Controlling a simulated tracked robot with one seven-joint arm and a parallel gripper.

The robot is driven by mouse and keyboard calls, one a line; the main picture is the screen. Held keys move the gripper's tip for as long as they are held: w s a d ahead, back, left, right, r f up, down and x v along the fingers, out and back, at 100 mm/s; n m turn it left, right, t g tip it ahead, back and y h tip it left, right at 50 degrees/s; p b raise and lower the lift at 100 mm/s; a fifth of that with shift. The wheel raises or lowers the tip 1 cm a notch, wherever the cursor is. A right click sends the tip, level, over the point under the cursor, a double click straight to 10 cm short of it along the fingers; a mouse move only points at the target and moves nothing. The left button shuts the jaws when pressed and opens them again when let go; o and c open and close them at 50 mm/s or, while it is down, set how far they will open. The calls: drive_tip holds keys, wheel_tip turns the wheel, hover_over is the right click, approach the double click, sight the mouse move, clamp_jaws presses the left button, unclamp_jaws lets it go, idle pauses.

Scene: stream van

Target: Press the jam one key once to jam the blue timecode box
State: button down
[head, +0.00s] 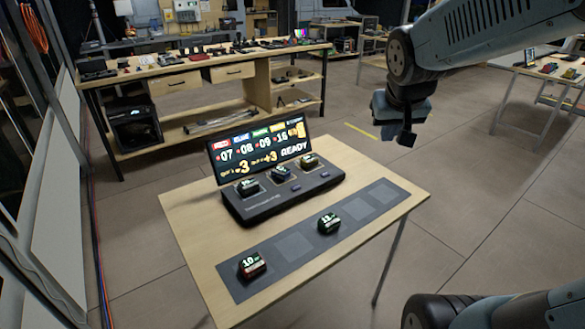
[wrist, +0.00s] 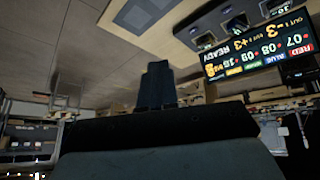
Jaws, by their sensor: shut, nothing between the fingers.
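A dark console (head: 285,198) stands on the light wooden table, with a lit screen (head: 260,150) behind it reading READY. Three small timecode boxes sit on its top. The middle box (head: 282,174) looks bluish, so it seems to be the blue one. Small keys show along the console's front edge, one in the middle (head: 296,188) and one at the right (head: 325,175); their labels are too small to read. My gripper (head: 406,140) is shut and empty, above and to the right of the console, apart from it. Its closed fingers show in the wrist view (wrist: 158,68), with the screen (wrist: 258,48) upside down at upper right.
A dark mat (head: 375,200) with marked squares lies along the table's front. A red-edged box (head: 252,265) and a greenish box (head: 328,222) stand on it. A workbench (head: 205,65) with tools stands behind. The air between my gripper and the console looks clear.

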drive_tip(key=w+a+f+y, duration=0.1)
drive_tip(key=w+a+f, duration=0.2)
drive_tip(key=w+f, duration=0.3)
drive_tip(key=w+a+f+y, duration=0.1)
drive_tip(key=w+a+f, duration=0.3)
drive_tip(key=w, duration=0.3)
drive_tip(key=y, duration=0.5)
hover_over(298, 188)
wheel_tip(298, 188, down, 9)
drive_tip(key=shift+m+t, duration=0.4)
drive_tip(key=shift+s, duration=0.1)
drive_tip(key=shift+f, duration=4.35)
drive_tip(key=shift+f, duration=0.75)
drive_tip(key=shift+r, duration=0.85)
